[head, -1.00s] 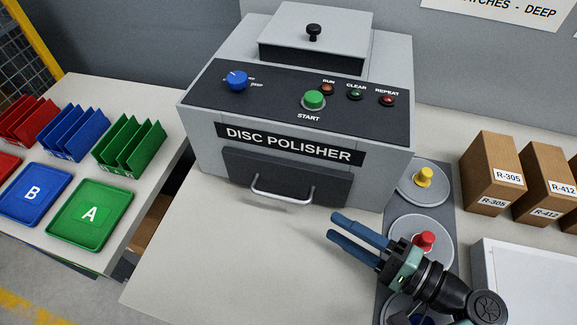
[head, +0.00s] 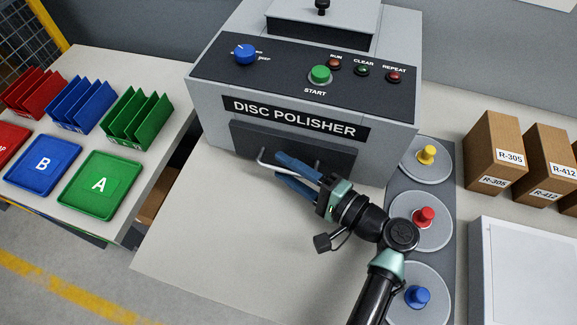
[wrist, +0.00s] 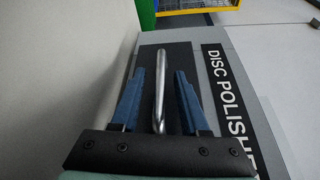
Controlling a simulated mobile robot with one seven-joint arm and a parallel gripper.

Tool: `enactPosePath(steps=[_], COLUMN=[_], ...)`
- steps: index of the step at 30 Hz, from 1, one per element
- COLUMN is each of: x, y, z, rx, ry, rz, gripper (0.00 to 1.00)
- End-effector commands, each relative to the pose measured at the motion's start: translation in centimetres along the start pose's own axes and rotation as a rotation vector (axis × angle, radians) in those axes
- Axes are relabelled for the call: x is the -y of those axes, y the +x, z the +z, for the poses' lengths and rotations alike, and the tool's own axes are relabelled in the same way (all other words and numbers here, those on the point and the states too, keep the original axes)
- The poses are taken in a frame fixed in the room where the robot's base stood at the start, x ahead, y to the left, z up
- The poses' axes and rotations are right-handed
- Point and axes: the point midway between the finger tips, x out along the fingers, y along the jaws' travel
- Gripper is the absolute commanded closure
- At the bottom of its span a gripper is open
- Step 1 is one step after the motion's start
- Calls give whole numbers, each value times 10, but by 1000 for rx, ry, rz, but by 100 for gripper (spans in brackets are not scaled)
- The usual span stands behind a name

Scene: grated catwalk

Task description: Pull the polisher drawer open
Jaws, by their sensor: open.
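The disc polisher (head: 222,92) is a grey box with a dark control panel and a dark drawer front (head: 245,137) low on its near side. The drawer looks shut. A silver bar handle (head: 261,157) runs across the drawer front. My gripper (head: 279,169) is at the handle, with its blue fingers pointing at the drawer front. In the wrist view, the handle (wrist: 160,85) lies between the two open fingers, apart from both. In the head view, the fingers hide much of the handle.
Plugs in red (head: 424,215), yellow (head: 427,154) and blue (head: 417,296) stand on round discs right of the polisher. Brown boxes (head: 490,140) are farther right. Green tray (head: 100,185) and blue tray (head: 42,163) lie left. The bench top (head: 215,230) before the drawer is clear.

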Motion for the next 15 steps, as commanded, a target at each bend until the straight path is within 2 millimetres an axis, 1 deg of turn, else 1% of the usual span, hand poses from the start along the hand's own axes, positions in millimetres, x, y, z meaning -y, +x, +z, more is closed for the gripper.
enactPosePath(steps=[5,6,8,12,13,15], x=[0,0,0,0,0,0], y=[0,0,0,0,0,0], z=[0,0,0,0,0,0], rx=[0,0,0,0,0,0], ry=[0,0,0,0,0,0], rz=[0,0,0,0,0,0], gripper=[55,62,73,98,100,100])
